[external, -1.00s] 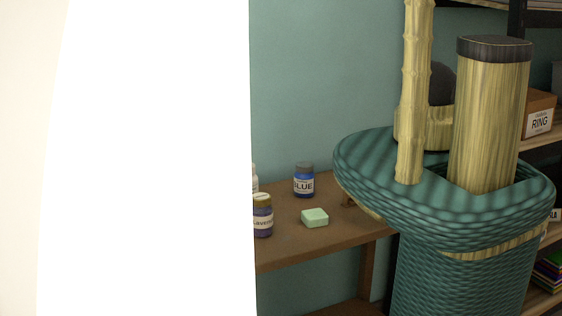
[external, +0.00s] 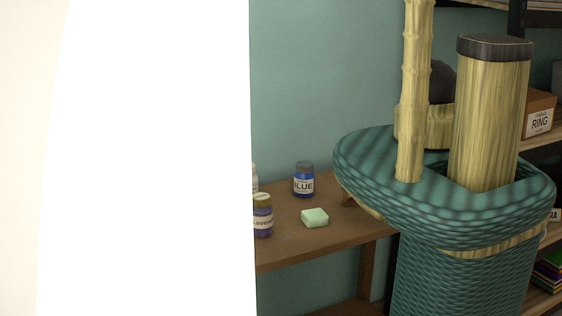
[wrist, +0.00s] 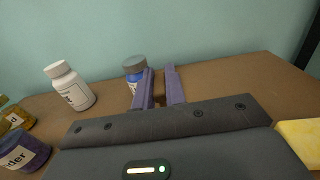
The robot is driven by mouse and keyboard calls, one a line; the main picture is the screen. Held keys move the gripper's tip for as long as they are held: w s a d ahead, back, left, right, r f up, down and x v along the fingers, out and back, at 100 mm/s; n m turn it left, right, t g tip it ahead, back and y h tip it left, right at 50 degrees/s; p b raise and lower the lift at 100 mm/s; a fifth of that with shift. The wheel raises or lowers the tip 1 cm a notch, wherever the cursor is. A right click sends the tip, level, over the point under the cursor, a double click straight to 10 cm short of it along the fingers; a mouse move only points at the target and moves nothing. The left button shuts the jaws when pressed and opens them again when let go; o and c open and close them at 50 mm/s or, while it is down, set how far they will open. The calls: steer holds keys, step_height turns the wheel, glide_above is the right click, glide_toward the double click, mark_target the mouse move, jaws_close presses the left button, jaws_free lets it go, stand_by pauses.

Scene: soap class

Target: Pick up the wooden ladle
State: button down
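No wooden ladle can be clearly made out in either view. A small brown piece (external: 348,200) shows at the table's right end, half hidden behind my body, and I cannot tell what it is. My gripper (wrist: 160,74) shows in the wrist view as two purple-grey fingers standing apart with a narrow gap, low over the brown table (wrist: 225,88). I see nothing clearly held between them. A blue jar with a grey lid (wrist: 135,68) stands just beyond the left finger. In the external view my gripper is hidden.
A white bottle (wrist: 70,86) and a purple jar (wrist: 22,150) stand to the left. A pale yellow block (wrist: 299,140) lies at the right. The external view shows the blue jar (external: 304,181) and green soap (external: 315,218). Table right of the fingers looks clear.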

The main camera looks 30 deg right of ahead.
steer(key=shift+r, duration=0.15)
step_height(320, 180, up, 10)
steer(key=shift+f+b, duration=0.1)
steer(key=shift+b, duration=0.9)
